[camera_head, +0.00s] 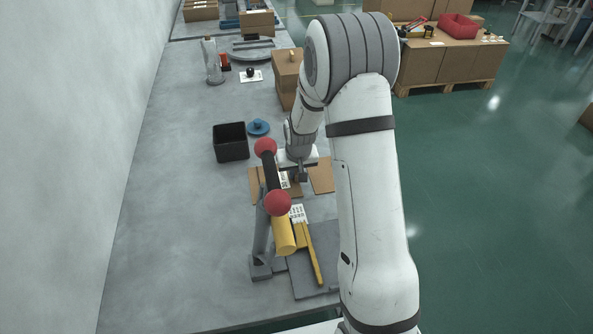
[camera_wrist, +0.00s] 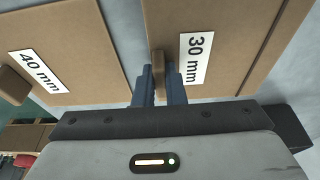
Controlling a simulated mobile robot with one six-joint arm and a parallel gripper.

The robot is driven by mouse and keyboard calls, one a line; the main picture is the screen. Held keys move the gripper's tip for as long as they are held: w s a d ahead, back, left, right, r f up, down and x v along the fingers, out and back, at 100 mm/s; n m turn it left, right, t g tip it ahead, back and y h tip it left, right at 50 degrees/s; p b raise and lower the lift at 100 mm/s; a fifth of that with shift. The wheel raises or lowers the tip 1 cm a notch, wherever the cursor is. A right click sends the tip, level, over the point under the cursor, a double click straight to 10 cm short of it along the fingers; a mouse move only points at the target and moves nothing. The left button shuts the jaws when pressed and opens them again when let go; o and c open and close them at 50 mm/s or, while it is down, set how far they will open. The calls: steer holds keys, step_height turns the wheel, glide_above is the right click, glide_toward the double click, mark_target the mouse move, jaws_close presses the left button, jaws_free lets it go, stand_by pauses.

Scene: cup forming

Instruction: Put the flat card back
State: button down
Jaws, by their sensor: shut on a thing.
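In the wrist view, a flat brown card (camera_wrist: 225,25) with a white "30 mm" label lies in front of my gripper. My gripper (camera_wrist: 157,85) is shut on the small brown knob (camera_wrist: 158,60) beside that label. A second brown card (camera_wrist: 60,35), labelled "40 mm", is to the left and has its own knob (camera_wrist: 12,85). In the head view, my gripper (camera_head: 303,174) is above brown cards on the grey table, among them a right-hand one (camera_head: 321,176). My arm hides part of this area. I cannot tell whether the held card touches the table.
A press-like stand with two red balls (camera_head: 278,203) and a yellow cylinder (camera_head: 284,236) stands close in front of the cards. A black bin (camera_head: 231,143) and a blue disc (camera_head: 258,127) are behind to the left. The table's left side is clear.

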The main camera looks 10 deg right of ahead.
steer(key=shift+r, duration=0.1)
steer(key=shift+f, duration=0.2)
steer(key=c, duration=1.5)
jaws_free()
steer(key=shift+r, duration=0.2)
steer(key=shift+r, duration=0.2)
steer(key=v, duration=1.2)
steer(key=s+r, duration=0.4)
steer(key=s, duration=0.9)
steer(key=s+r, duration=0.5)
steer(key=s, duration=0.8)
steer(key=shift+s+d+b, duration=0.2)
steer(key=shift+s+b, duration=0.1)
steer(key=shift+s, duration=0.1)
